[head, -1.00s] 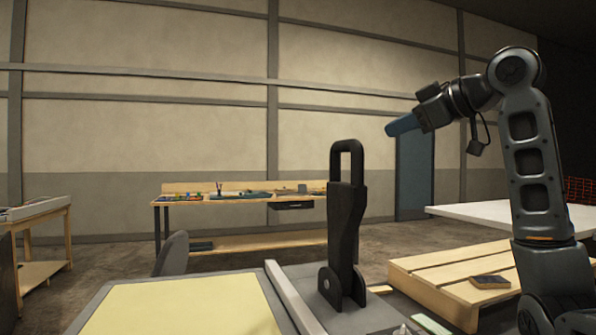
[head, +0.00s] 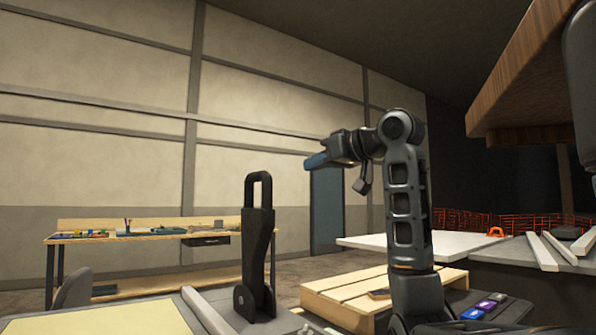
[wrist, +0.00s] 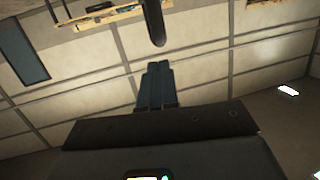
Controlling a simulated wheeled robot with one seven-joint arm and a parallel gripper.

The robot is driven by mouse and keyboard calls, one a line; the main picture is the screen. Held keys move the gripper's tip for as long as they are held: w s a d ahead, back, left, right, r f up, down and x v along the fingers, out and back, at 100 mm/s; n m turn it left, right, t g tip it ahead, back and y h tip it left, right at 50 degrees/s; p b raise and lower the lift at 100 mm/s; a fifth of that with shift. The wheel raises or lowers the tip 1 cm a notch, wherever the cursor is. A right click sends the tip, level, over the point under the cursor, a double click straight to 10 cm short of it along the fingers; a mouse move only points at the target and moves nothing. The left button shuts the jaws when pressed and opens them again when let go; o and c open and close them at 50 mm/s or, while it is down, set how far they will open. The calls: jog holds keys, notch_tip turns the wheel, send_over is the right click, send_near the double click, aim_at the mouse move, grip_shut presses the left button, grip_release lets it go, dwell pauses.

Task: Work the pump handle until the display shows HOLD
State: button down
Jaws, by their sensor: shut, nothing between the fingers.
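The black pump handle (head: 259,240) stands upright in the head view, with a loop grip at its top and a pivot bracket at its base. My gripper (head: 308,163) is up and to the right of the loop, apart from it, with blue fingers pointing left. In the wrist view my gripper's fingers (wrist: 156,72) lie side by side, shut and empty. A dark rounded bar, seemingly the pump handle (wrist: 153,22), shows beyond them at the top. I cannot make out a display with readable text in either view.
A pale yellow panel (head: 95,318) lies at the front left. A wooden pallet (head: 345,292) is behind my arm. A workbench (head: 145,235) stands at the back wall. A brown wooden object (head: 530,75) hangs into view upper right.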

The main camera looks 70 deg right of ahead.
aim_at(271, 180)
jog(key=x, duration=1.3)
jog(key=shift+s+p, duration=0.1)
jog(key=shift+p, duration=0.25)
jog(key=shift+d, duration=0.1)
